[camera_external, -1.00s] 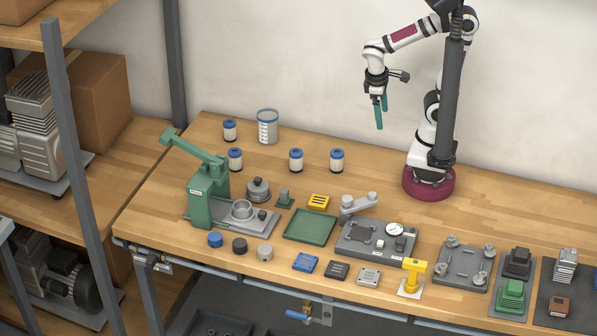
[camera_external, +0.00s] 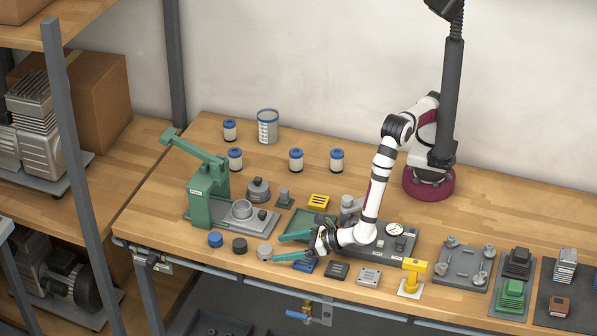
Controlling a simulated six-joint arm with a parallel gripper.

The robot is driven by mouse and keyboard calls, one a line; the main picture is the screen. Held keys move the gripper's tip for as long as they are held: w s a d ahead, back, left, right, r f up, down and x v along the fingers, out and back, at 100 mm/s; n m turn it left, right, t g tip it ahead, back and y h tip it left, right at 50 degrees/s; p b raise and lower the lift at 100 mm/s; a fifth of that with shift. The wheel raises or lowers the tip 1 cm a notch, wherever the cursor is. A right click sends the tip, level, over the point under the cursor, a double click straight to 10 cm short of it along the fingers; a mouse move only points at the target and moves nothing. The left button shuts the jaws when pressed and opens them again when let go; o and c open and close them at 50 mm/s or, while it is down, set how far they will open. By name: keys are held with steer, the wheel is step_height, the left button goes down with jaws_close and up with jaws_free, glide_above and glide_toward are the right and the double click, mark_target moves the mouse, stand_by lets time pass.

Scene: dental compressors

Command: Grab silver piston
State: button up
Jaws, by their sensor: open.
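The silver piston (camera_external: 264,252) is a small light-grey cylinder standing upright at the front of the wooden bench. It is the rightmost in a short row with a black piston (camera_external: 239,245) and a blue piston (camera_external: 215,239). My gripper (camera_external: 277,248) is low over the bench just right of the silver piston. Its two green fingers are open and point left towards the piston, one on the far side and one on the near side. Nothing is between them that I can make out. Whether a fingertip touches the piston I cannot tell.
A green press (camera_external: 208,195) stands to the left on a grey base. A green tray (camera_external: 301,222) lies behind the gripper, partly covered by it. A blue block (camera_external: 306,266) lies under the gripper. The bench's front edge is close to the pistons.

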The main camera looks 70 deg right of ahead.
mark_target(268, 249)
steer(key=x, duration=0.6)
steer(key=shift+w+r, duration=0.1)
steer(key=shift+w, duration=0.05)
jaws_close()
